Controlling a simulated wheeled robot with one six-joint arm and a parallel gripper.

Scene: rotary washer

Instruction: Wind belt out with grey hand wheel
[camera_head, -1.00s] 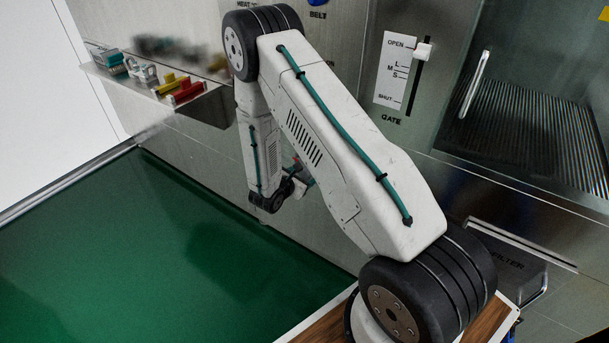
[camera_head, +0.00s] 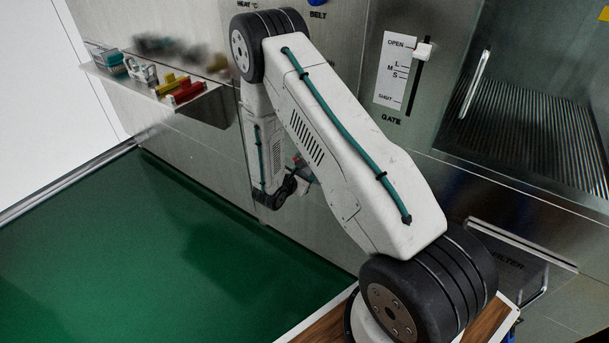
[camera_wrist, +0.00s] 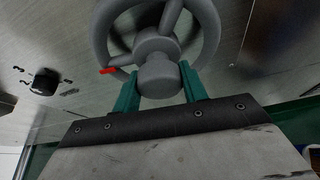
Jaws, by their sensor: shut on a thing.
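The grey hand wheel (camera_wrist: 101,34) fills the upper middle of the wrist view, with a rim, spokes, a round hub and a red mark (camera_wrist: 108,71) at its left. A grey knob (camera_wrist: 159,77) stands out toward the camera at the wheel's lower side. My gripper (camera_wrist: 160,84) has its two green fingers on either side of this knob, shut on it. In the head view my arm hides the wheel and the fingers. The green belt (camera_head: 130,245) lies flat across the lower left of the head view.
A shelf (camera_head: 200,105) with red, yellow and teal items is on the panel at upper left. A gate slider (camera_head: 423,52) and a filter drawer (camera_head: 505,262) are to the right. A black knob (camera_wrist: 45,82) is left of the wheel in the wrist view.

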